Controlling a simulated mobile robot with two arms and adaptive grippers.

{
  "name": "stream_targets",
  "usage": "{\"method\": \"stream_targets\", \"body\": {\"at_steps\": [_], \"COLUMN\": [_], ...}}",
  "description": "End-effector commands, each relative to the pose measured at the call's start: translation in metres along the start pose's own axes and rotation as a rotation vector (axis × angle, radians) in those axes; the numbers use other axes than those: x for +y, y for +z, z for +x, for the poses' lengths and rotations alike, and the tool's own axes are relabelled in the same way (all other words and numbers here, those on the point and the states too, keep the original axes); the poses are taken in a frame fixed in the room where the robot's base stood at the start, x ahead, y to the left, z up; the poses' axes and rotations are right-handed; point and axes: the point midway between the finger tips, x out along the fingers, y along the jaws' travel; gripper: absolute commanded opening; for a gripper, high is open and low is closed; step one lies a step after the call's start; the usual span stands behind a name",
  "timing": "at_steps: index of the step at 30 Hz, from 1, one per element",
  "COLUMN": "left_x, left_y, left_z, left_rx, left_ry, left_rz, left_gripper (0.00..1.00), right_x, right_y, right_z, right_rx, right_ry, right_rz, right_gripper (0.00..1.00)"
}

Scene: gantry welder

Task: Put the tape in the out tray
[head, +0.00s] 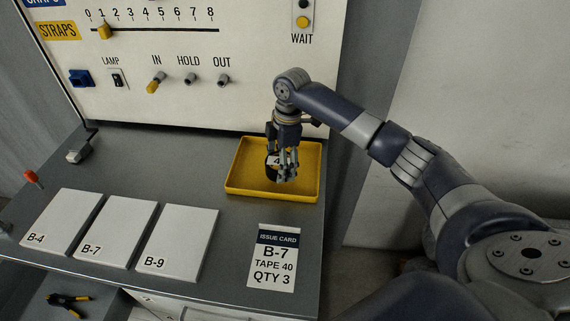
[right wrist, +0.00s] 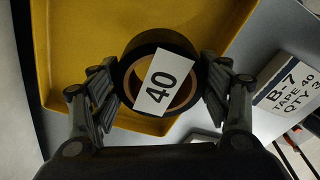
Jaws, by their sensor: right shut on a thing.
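A roll of black tape (right wrist: 157,85) with a white label reading 40 is between the fingers of my right gripper (right wrist: 160,92), which is shut on it. In the head view my right gripper (head: 283,172) points down over the yellow tray (head: 236,178), and the tape (head: 273,161) is partly hidden behind its fingers. The tape is within the tray's outline; I cannot tell whether it touches the floor of the tray. The tray also shows behind the tape in the right wrist view (right wrist: 75,45). My left gripper is not in view.
White plates marked B-4 (head: 60,218), B-7 (head: 118,228) and B-9 (head: 178,242) lie on the grey bench. An issue card (head: 272,257) reads B-7, TAPE 40, QTY 3. A control panel (head: 180,105) with knobs rises behind the tray. Bare bench lies left of the tray.

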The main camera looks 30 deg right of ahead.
Motion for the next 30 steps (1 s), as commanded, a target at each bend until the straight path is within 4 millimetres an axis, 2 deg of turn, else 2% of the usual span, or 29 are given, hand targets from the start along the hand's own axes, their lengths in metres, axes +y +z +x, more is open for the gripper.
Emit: {"method": "stream_targets", "body": {"at_steps": [2,5,9,12,16,23,24,26,30], "left_x": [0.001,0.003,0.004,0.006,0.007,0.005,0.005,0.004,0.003], "left_y": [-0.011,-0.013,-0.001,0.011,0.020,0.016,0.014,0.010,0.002], "left_z": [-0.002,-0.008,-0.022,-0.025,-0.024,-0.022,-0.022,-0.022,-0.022], "left_rx": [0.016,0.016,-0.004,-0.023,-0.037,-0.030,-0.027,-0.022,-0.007], "left_ry": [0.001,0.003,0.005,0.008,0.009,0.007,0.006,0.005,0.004], "left_rz": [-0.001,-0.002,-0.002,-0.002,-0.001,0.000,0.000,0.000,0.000], "left_gripper": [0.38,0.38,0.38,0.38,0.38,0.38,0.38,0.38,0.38], "right_x": [0.002,0.007,0.005,0.006,0.006,0.006,0.006,0.006,0.006], "right_y": [0.005,0.018,0.017,0.019,0.019,0.019,0.019,0.019,0.019], "right_z": [-0.001,-0.003,0.022,0.032,0.035,0.038,0.038,0.037,0.037], "right_rx": [0.000,-0.002,-0.001,-0.001,0.000,0.000,-0.001,-0.001,-0.001], "right_ry": [0.001,0.000,-0.003,0.000,0.001,0.001,0.001,0.001,0.001], "right_rz": [0.001,0.005,0.002,0.000,0.000,0.000,0.000,0.000,0.000], "right_gripper": [0.44,0.44,0.44,0.44,0.44,0.44,0.75,0.88,0.90]}}
